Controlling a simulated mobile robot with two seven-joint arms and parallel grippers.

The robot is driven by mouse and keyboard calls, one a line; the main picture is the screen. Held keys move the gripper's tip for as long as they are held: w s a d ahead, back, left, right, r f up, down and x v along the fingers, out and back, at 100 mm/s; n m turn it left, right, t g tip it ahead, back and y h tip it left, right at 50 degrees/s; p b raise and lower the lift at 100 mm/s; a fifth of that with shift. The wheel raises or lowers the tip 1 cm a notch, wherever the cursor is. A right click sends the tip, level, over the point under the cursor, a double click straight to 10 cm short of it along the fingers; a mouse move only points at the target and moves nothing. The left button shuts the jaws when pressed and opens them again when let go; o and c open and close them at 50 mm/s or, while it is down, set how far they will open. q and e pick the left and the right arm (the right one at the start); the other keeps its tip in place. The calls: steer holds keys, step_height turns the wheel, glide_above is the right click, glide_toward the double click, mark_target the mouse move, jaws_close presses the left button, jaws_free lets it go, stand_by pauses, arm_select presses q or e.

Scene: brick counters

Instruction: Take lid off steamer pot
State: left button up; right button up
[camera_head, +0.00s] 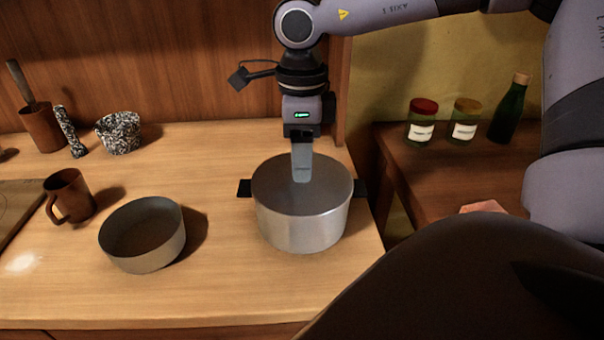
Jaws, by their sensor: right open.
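The steamer pot (300,228) is a round metal pot with dark side handles, standing on the wooden counter near its right edge. Its flat grey lid (278,192) covers the top. My right gripper (302,178) points straight down over the middle of the lid. Its fingers line up one behind the other from this view, and the tips overlap the lid's centre, where a knob would be hidden. I cannot tell whether the fingertips touch the lid. The gripper is open. My left gripper is not in view.
A grey round bowl (143,250) and a brown mug (69,195) stand left of the pot. A speckled mortar (119,133), pestle (70,131) and utensil cup (43,128) stand behind. Jars (422,121) and a bottle (509,108) stand on the right counter. Counter between bowl and pot is clear.

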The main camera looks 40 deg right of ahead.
steer(key=shift+f, duration=0.65)
jaws_close()
steer(key=shift+r, duration=0.1)
